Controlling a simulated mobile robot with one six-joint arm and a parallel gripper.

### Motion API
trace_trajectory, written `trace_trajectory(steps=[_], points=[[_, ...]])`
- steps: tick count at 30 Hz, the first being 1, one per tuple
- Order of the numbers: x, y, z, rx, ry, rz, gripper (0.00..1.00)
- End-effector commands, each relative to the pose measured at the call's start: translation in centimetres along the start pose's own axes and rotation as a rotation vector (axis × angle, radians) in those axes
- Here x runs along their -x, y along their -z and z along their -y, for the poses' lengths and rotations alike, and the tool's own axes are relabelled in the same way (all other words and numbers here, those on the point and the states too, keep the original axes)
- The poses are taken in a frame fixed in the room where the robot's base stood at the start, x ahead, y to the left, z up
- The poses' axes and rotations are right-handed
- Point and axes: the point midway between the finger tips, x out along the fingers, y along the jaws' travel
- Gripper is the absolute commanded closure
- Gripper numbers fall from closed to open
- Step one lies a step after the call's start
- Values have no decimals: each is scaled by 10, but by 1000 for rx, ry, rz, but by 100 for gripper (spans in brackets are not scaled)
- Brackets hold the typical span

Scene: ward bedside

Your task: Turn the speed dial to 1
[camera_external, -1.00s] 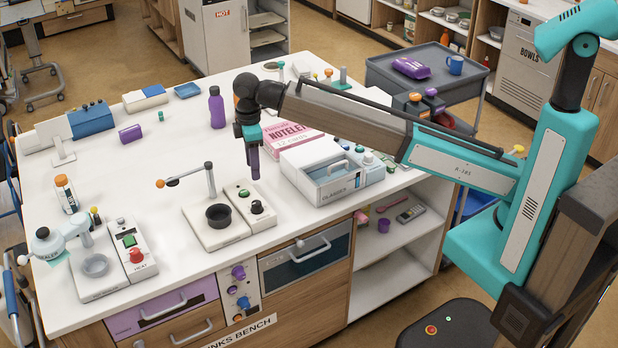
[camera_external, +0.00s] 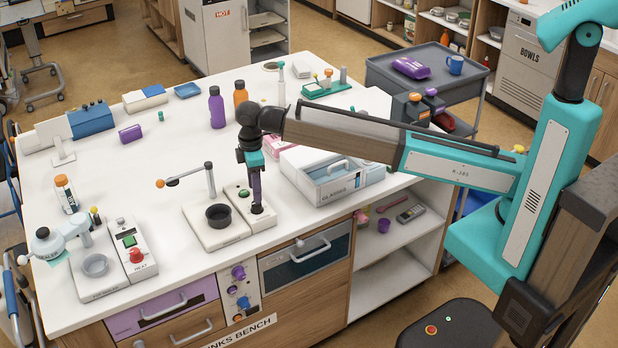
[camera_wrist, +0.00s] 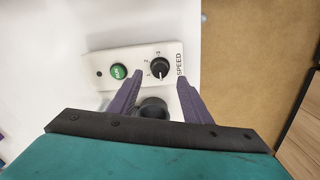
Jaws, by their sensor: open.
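The speed dial (camera_wrist: 162,68) is a black round knob at the right end of a white panel (camera_wrist: 100,55), beside the word SPEED and small numbers. A pale pointer mark on it seems to face the lower edge of the wrist view. My gripper (camera_wrist: 160,79) is open, its purple fingers apart, with the dial between and just beyond the tips in that view. In the external view my gripper (camera_external: 257,201) points straight down at the dial (camera_external: 257,209) and partly hides it. Contact cannot be told.
A green button (camera_wrist: 119,71) sits beside the dial. A black dish (camera_external: 218,213) stands on the same device, with a thin arm (camera_external: 210,180) above it. A white glasses box (camera_external: 330,180) is to the right. The bench front edge is near.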

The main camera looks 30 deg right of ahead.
Motion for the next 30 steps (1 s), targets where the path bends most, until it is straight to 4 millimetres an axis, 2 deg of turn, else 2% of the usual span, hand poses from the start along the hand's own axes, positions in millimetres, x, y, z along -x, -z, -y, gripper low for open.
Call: trace_trajectory(steps=[13, 27, 28, 30], points=[[-46, 0, 0, 0, 1, 2, 56], [-54, 0, 0, 0, 0, 0, 56], [-54, 0, 0, 0, 0, 0, 57], [-54, 0, 0, 0, 0, 0, 69]])
